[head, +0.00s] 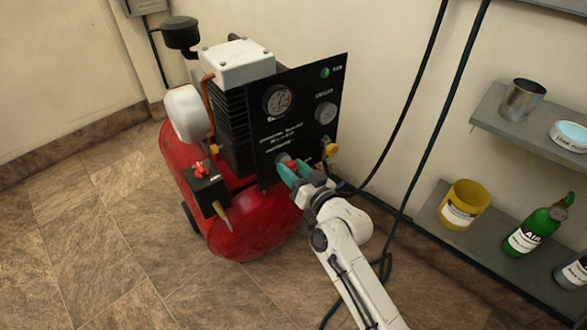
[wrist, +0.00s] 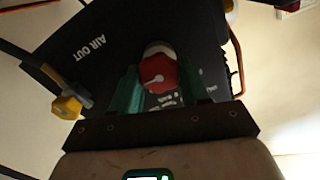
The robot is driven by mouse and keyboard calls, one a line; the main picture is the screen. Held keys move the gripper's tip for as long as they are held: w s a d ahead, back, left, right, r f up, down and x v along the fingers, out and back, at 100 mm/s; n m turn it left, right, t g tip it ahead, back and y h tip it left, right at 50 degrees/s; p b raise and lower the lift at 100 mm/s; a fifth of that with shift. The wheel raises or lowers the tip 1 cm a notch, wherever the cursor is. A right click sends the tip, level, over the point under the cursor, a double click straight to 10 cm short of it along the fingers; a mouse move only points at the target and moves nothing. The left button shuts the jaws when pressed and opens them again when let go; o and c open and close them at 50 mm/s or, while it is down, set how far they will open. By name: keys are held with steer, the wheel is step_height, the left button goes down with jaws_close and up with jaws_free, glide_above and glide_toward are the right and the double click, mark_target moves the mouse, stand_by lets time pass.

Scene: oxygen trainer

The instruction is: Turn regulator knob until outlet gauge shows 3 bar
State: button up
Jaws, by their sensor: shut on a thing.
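The regulator knob (wrist: 158,74) is red with a white pointer mark, low on the black panel (head: 309,95). My gripper (head: 287,168) is at the panel's lower part, its green fingers on both sides of the knob; it also shows in the wrist view (wrist: 157,92). It is shut on the knob. Two round gauges are on the panel: a larger one (head: 278,101) at upper left and a smaller one (head: 325,113) to its right. Their needle readings are too small to tell. The gripper partly hides the knob in the head view.
The red compressor tank (head: 240,235) stands behind the panel. A yellow fitting (head: 330,149) sits right of the knob, by the "AIR OUT" label in the wrist view. Dark hoses (head: 412,125) hang along the wall. Shelves at right hold a yellow can (head: 463,205) and a green bottle (head: 534,231).

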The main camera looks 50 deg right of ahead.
steer(key=shift+m, duration=0.3)
steer(key=o, duration=1.1)
steer(key=shift+c, duration=0.2)
steer(key=v, duration=1)
steer(key=shift+s+p, duration=0.4)
